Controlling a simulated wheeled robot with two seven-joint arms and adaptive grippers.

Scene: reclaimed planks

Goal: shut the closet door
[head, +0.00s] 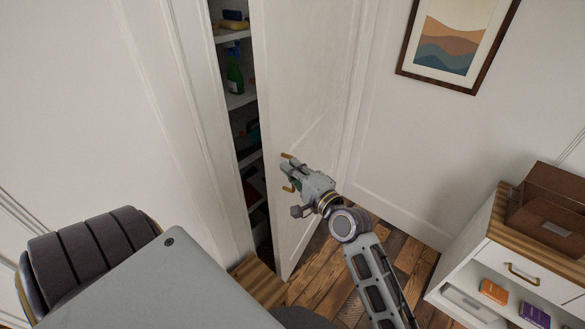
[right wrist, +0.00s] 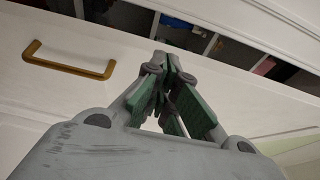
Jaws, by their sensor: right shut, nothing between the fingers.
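The white closet door (head: 308,90) stands ajar, with a dark gap between its free edge and the frame on the left. A brass handle (head: 289,187) is on the door's outer face, partly hidden behind my right gripper (head: 290,172). The handle shows whole in the right wrist view (right wrist: 70,60), to the left of the fingers. My right gripper is shut and empty, close to the door's face beside the handle. I cannot tell whether its fingertips touch the door. My left gripper is not in view.
Closet shelves (head: 241,99) hold a green spray bottle (head: 235,76) and a sponge (head: 235,16). A white cabinet (head: 490,262) with a brown box (head: 548,205) stands at the right. A framed picture (head: 455,40) hangs on the wall. Wooden floor (head: 330,275) is clear below the door.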

